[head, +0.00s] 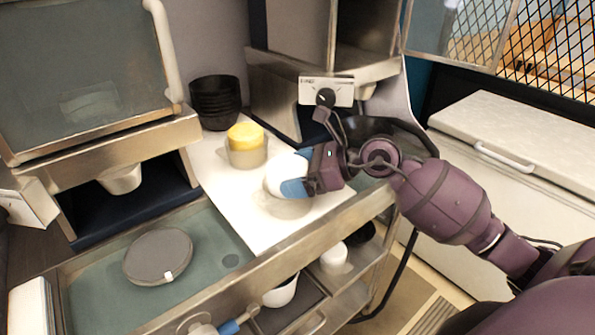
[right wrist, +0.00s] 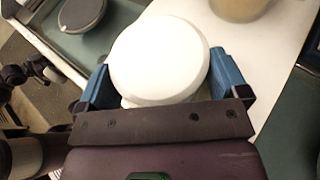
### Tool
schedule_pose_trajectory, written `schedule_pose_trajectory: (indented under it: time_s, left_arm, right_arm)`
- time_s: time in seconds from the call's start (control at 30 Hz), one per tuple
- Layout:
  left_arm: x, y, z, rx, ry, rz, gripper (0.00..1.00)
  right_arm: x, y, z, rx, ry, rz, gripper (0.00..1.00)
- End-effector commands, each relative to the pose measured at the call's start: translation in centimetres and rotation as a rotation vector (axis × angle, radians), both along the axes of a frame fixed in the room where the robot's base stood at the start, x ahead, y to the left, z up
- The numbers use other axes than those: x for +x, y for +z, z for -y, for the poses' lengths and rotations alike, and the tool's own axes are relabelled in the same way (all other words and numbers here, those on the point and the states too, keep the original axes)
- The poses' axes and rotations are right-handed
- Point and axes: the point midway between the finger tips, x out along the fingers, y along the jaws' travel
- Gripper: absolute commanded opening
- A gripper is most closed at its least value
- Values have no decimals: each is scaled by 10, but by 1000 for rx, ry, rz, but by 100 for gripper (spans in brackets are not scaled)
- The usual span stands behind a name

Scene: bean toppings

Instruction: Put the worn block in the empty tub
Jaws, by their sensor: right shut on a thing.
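My right gripper (head: 288,181) has its blue fingers shut on a white round block (head: 279,172). In the right wrist view the block (right wrist: 158,62) fills the space between the fingers (right wrist: 160,85), its round face toward the camera. A pale, see-through tub (head: 285,208) shows just below the block on the white counter. I cannot tell whether the block is above the tub or partly inside it. Behind and to the left, another tub (head: 247,158) holds a yellow round block (head: 245,134). I do not see wear marks clearly.
A stack of black bowls (head: 214,102) stands at the back of the white counter (head: 225,190). A grey round lid (head: 158,257) lies on the green surface at left. A machine with a dial (head: 326,97) stands behind my right gripper. White containers (head: 334,257) sit on the lower shelf.

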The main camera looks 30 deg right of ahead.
Motion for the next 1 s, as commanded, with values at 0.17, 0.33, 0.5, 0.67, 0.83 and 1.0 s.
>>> schedule_pose_trajectory:
  time_s: [0.17, 0.33, 0.5, 0.67, 0.83, 1.0]
  left_arm:
    - [0, -2, 0, 0, 0, -1, 43]
    - [-1, -2, 0, 0, 0, -2, 43]
    - [-2, -3, 0, 0, 0, -5, 43]
    - [-5, -5, -1, 0, 2, -10, 43]
    - [-6, -7, -1, 0, 2, -13, 43]
    - [-6, -9, -1, 0, 3, -15, 43]
  right_arm:
    - [0, -1, 0, 0, 0, 1, 59]
    - [0, -2, 0, 0, 0, 1, 95]
    - [0, -2, 0, 0, 0, 1, 100]
    - [-2, -2, 3, -1, -1, -2, 100]
    - [-15, 5, 17, -3, -2, -2, 100]
    - [-36, 17, 39, -3, -2, -2, 100]
